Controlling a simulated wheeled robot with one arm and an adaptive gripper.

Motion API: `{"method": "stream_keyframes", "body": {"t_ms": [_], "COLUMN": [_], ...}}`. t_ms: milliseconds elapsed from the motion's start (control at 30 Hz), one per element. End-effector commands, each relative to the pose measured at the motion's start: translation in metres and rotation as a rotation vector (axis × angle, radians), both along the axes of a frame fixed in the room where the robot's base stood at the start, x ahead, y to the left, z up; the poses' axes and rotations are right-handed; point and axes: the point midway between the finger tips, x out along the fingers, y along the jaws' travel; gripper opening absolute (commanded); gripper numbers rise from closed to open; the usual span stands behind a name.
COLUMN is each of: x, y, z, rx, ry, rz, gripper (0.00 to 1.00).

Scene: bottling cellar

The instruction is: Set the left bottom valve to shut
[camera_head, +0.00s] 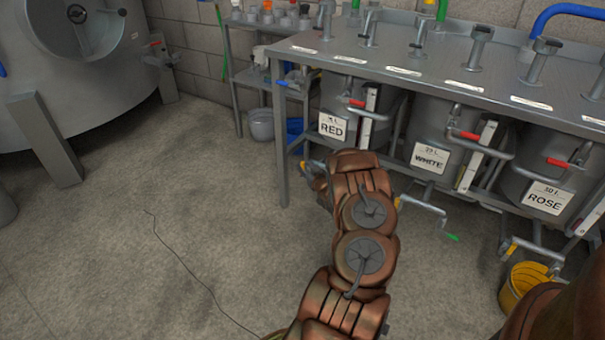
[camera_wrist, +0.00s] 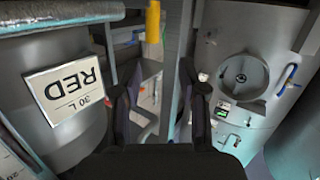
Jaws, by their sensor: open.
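The left bottom valve sits low at the RED tank (camera_head: 346,97). Its yellow handle (camera_head: 303,164) shows only as a small patch in the camera_head view, beside my gripper (camera_head: 316,180). In the wrist view the yellow handle (camera_wrist: 153,22) stands at the top centre, on a grey pipe, just beyond and between my gripper's fingertips (camera_wrist: 161,72). The two fingers are apart with nothing between them. The RED label (camera_wrist: 70,92) appears upside down at left there. My arm hides most of the valve in the camera_head view, and contact cannot be told.
The WHITE tank (camera_head: 430,125) and ROSE tank (camera_head: 545,165) stand to the right under the steel bench (camera_head: 420,78). A yellow bucket (camera_head: 523,283) is at lower right. A big steel vat (camera_head: 75,85) stands at left. The middle floor is open, with a thin dark line across it.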

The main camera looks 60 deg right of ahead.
Motion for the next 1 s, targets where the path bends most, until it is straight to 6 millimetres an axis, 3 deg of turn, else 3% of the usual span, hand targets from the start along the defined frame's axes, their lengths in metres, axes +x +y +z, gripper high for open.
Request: {"method": "stream_keyframes", "body": {"t_ms": [33,133,400,1000], "x": [-0.007,-0.013,-0.017,0.026], "y": [-0.001,-0.002,-0.002,-0.029], "z": [-0.018,-0.028,-0.033,-0.034], "rx": [0.002,-0.003,-0.015,-0.014], "ry": [-0.038,-0.106,-0.18,-0.18], "rz": [-0.002,0.001,0.006,0.004], "gripper": [0.42,0.42,0.42,0.42]}}
